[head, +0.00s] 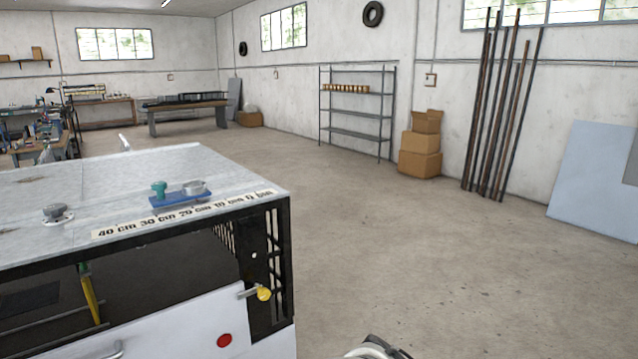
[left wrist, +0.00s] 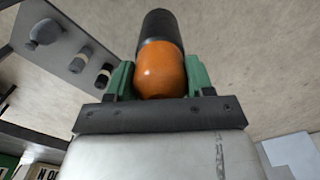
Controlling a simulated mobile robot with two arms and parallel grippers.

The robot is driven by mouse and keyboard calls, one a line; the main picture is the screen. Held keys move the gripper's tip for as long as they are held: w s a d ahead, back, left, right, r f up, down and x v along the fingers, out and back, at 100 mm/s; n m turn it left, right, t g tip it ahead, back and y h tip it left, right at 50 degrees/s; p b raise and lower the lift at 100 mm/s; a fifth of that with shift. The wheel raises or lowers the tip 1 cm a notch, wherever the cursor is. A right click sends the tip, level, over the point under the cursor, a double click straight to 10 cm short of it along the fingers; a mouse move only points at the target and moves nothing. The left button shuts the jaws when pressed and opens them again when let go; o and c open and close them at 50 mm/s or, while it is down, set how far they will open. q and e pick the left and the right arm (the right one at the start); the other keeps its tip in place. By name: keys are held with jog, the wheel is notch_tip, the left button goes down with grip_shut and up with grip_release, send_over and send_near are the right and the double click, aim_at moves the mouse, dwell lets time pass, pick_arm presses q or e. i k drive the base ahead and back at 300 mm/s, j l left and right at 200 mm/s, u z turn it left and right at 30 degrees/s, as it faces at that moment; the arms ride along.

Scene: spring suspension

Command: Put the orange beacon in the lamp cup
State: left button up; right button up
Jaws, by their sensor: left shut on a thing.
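The orange beacon (left wrist: 161,68) is in the left wrist view, a rounded orange body with a black cylindrical part beyond it. My left gripper (left wrist: 159,82) is shut on it, with a green finger on each side of the orange part. Neither the beacon nor my left gripper shows in the head view. A small round silver cup (head: 194,187) sits on a blue plate on the bench top; I cannot tell for sure whether it is the lamp cup. My right gripper is not in view.
The bench top (head: 130,175) also bears a teal knob (head: 159,190) on the blue plate, a grey knob (head: 57,213) and a centimetre scale strip (head: 185,214). The floor right of the bench is clear.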

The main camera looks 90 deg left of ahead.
aim_at(194, 190)
jog(key=u, duration=2.05)
jog(key=i+j+u, duration=0.1)
jog(key=u, duration=0.3)
jog(key=i+u, duration=0.55)
jog(key=u, duration=0.2)
jog(key=i+l+u, duration=0.15)
jog(key=u, duration=0.2)
